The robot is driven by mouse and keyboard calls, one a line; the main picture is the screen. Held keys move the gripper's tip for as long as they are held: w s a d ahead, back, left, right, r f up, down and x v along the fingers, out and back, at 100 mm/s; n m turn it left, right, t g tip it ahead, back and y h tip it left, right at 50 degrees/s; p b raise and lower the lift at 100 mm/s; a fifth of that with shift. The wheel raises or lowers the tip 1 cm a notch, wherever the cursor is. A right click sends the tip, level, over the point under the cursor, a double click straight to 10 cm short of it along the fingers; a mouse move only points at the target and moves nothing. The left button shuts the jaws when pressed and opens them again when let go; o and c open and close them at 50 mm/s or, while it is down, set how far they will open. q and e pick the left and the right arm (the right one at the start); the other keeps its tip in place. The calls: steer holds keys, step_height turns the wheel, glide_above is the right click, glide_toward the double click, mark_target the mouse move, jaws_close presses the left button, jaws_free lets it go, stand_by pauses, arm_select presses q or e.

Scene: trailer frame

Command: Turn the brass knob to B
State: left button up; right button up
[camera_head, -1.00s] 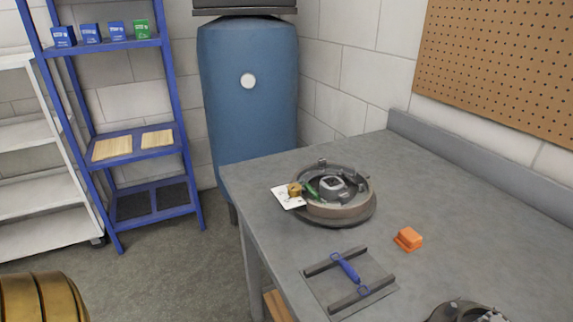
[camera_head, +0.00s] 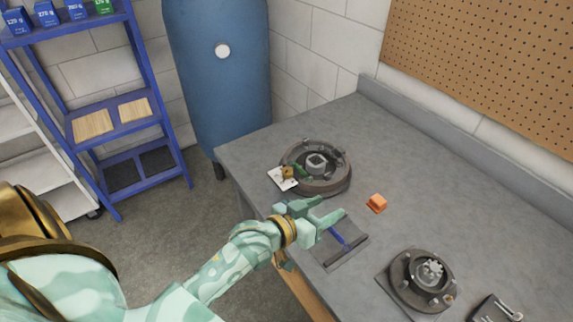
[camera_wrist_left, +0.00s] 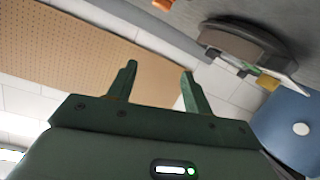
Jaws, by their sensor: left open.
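The brass knob (camera_head: 287,172) sits at the left front of a round dark drum-like fixture (camera_head: 325,187) on the grey bench, with a white card (camera_head: 282,180) behind it. Markings on the card are too small to read. In the left wrist view the knob (camera_wrist_left: 267,82) shows yellow at the right, by the fixture (camera_wrist_left: 238,45). My left gripper (camera_head: 331,209) is over the bench, in front of the fixture and apart from the knob. Its two green fingers also show in the wrist view (camera_wrist_left: 157,82), spread with nothing between them. My right gripper is not in view.
An orange block (camera_head: 376,203) lies right of my left gripper. A dark tray with a blue-handled tool (camera_head: 338,238) lies under the gripper. A second round fixture (camera_head: 424,282) stands at the front right. The bench (camera_head: 440,190) is clear towards the back right.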

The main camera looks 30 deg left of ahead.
arm_select(q)
steer(key=w+a+r+n+t+y, duration=0.1)
steer(key=w+a+r+n+t, duration=0.1)
steer(key=w+r+n+t, duration=0.3)
steer(key=w+a+r+n+t+y, duration=0.1)
steer(key=w+a+r+n, duration=0.15)
steer(key=r, duration=0.45)
steer(key=w+a+r+n+y+p, duration=0.1)
steer(key=w+a+r+n+y, duration=0.15)
steer(key=a+n+y, duration=0.55)
steer(key=w+a+r+n+y, duration=0.1)
steer(key=a+r+n+y, duration=0.35)
steer(key=n, duration=0.55)
steer(key=w+a+f+n+g+y+p, duration=0.1)
steer(key=a+n+g+y, duration=0.2)
steer(key=a+n+g, duration=0.3)
steer(key=a+f+n+g+y, duration=0.25)
steer(key=a+n+g, duration=0.2)
steer(key=n, duration=0.45)
steer(key=n+g+h+p, duration=0.1)
steer(key=n+g+h, duration=0.95)
steer(key=h, duration=0.45)
glide_above(288, 170)
step_height(288, 170, down, 4)
steer(key=shift+t, duration=0.3)
step_height(288, 170, down, 16)
steer(key=b, duration=0.6)
steer(key=shift+s+r, duration=0.1)
steer(key=shift+r, duration=0.1)
